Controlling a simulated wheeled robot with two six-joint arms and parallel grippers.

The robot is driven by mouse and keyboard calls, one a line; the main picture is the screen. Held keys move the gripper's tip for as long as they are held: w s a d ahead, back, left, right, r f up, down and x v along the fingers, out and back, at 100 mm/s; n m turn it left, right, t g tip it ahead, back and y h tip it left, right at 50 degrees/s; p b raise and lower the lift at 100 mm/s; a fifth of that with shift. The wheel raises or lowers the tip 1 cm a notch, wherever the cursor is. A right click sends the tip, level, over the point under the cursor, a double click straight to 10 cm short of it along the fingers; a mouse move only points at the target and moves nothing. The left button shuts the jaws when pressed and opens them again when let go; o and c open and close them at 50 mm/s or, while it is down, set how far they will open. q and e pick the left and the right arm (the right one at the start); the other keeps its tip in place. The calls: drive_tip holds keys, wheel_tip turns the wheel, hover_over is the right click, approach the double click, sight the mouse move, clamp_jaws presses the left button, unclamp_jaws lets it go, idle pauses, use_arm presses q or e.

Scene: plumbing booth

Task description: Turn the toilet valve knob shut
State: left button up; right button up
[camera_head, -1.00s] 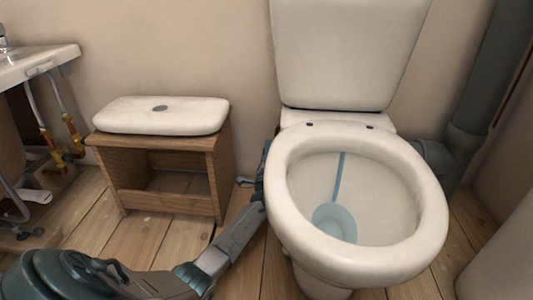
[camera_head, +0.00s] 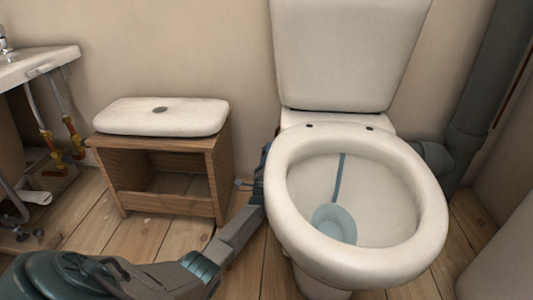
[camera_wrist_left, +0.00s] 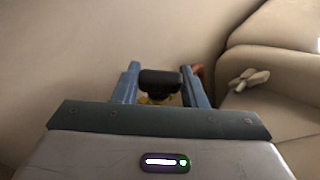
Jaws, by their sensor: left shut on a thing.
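The valve knob (camera_wrist_left: 160,80) is dark and rounded in the left wrist view. A bit of brass-coloured fitting (camera_wrist_left: 158,100) shows below it. My left gripper (camera_wrist_left: 161,76) is shut on the knob, with one blue-grey finger on each side of it. In the head view my left arm reaches along the floor to the left side of the white toilet (camera_head: 347,75). The left gripper (camera_head: 262,165) is there between the stool and the bowl; the bowl's rim partly hides it, and the knob cannot be made out. My right gripper is not in view.
A wooden stool (camera_head: 155,144) bearing a white lid (camera_head: 160,115) stands left of my gripper. A sink (camera_head: 38,64) with pipes is at the far left. A grey drain pipe (camera_head: 487,80) stands at the right. A pale wing-shaped piece (camera_wrist_left: 248,80) sits near the toilet side.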

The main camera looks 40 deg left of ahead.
use_arm(q)
drive_tip(key=shift+f, duration=0.1)
drive_tip(key=o, duration=1)
drive_tip(key=shift+s+d+f+p, duration=0.25)
drive_tip(key=shift+s+p, duration=0.1)
drive_tip(key=shift+s, duration=0.1)
drive_tip(key=s+d+f+p, duration=0.1)
drive_tip(key=s+d+p, duration=0.2)
drive_tip(key=s, duration=0.3)
drive_tip(key=s+d+f+p, duration=0.1)
drive_tip(key=s+d+p, duration=0.3)
drive_tip(key=s, duration=0.3)
drive_tip(key=shift+s+f, duration=0.15)
drive_tip(key=shift+f, duration=0.1)
drive_tip(key=shift+d, duration=0.1)
